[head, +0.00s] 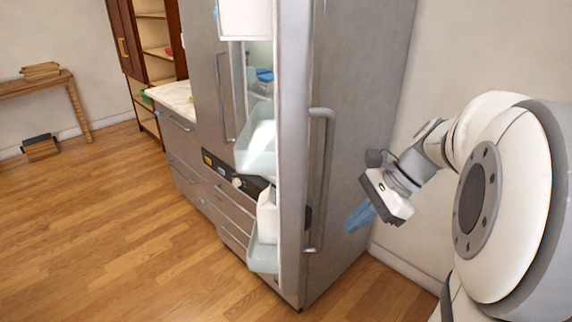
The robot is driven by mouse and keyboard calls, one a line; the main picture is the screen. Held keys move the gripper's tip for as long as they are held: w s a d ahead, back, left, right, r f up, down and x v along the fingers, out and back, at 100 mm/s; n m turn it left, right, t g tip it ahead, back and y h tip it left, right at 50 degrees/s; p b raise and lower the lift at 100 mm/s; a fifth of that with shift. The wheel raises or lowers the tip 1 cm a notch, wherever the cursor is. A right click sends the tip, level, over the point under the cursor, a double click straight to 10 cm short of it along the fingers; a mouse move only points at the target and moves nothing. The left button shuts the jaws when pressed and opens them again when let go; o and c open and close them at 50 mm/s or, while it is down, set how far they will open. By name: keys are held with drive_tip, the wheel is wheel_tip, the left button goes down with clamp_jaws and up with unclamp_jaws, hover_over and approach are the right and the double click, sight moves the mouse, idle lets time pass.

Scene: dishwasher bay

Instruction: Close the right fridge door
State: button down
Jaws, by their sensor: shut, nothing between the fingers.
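The right fridge door (345,130) stands open in the head view, swung out toward me. Its grey outer face is on the right, and its inner side with door bins (263,257) faces left. Its long vertical handle (326,180) is near the free edge. My gripper (357,218) is shut and empty, with blue fingers pointing left and down. It appears to the right of the handle, on the outer-face side of the door. I cannot tell whether the fingers touch the door. The left fridge door (207,80) looks closed.
A white carton (267,215) stands in a lower door bin. A counter with drawers (178,100) and a tall wooden cabinet (150,50) are further left. A wooden table (40,88) is at the far left. The wooden floor (110,230) at left is clear. A wall (470,50) is at right.

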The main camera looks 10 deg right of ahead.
sight(324, 219)
drive_tip(key=w+d+r+m+t+y, duration=0.1)
drive_tip(key=w+d+r+m+y, duration=0.1)
drive_tip(key=w+d+r+m, duration=0.15)
drive_tip(key=shift+m, duration=0.45)
drive_tip(key=x, duration=0.7)
drive_tip(key=p+x, duration=0.1)
drive_tip(key=x, duration=0.3)
drive_tip(key=shift+a+r, duration=0.2)
drive_tip(key=shift+a, duration=0.3)
drive_tip(key=shift+w+a, duration=0.15)
drive_tip(key=shift+a, duration=0.5)
